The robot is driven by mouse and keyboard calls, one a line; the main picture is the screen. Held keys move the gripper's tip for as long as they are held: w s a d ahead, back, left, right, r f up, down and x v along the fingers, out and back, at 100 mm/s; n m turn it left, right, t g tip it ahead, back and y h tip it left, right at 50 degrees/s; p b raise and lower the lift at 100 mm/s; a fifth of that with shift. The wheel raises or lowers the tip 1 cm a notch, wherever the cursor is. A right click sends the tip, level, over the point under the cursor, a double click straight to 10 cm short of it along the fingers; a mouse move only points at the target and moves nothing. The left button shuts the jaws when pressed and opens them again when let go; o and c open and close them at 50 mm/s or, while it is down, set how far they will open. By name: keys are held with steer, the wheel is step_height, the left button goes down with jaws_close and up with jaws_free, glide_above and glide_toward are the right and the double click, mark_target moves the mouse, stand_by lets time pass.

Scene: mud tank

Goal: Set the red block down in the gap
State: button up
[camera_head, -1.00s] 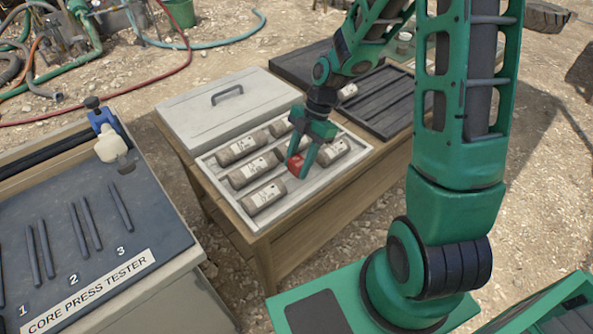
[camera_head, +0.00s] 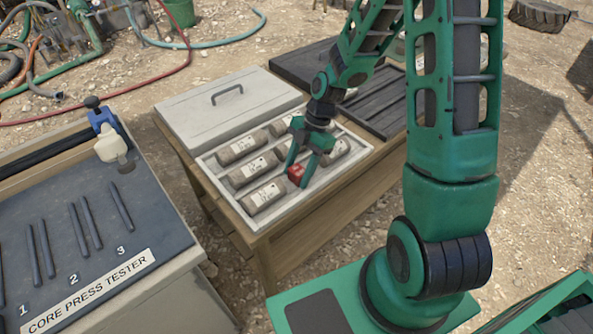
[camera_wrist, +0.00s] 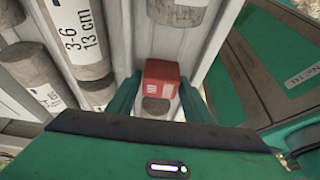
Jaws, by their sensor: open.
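The red block (camera_head: 296,174) sits in the near right lane of the core tray (camera_head: 268,222), in the gap in front of a core (camera_head: 334,152). In the wrist view the block (camera_wrist: 161,78) lies within the lane, with a core end above it in the picture and a brown round patch below it. My gripper (camera_head: 299,172) is open around the block, one finger on each side. In the wrist view the fingers (camera_wrist: 160,97) flank the block. I cannot tell whether either finger still touches it.
Several labelled cores (camera_head: 263,195) fill the tray's other places. A grey lid (camera_head: 190,104) with a handle lies behind the tray. A black slatted tray (camera_head: 374,102) is at the back right. The core press tester (camera_head: 95,235) stands at the left.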

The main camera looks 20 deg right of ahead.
steer(key=v, duration=1.2)
steer(key=s+d+r+m+h, duration=0.1)
steer(key=s+d+r+m, duration=0.2)
steer(key=s+m, duration=0.5)
steer(key=s+d+r+m+h, duration=0.1)
steer(key=s+d+r+m, duration=0.2)
steer(key=s+d+m, duration=0.2)
steer(key=s+d+r+m+t+h, duration=0.1)
steer(key=s+d+m, duration=0.4)
steer(key=s+m, duration=0.6)
step_height(320, 180, up, 3)
steer(key=m+h, duration=0.1)
steer(key=m, duration=0.3)
steer(key=shift+s+f, duration=0.2)
steer(key=shift+s, duration=0.2)
steer(key=shift+w+f, duration=0.25)
steer(key=shift+w, duration=0.4)
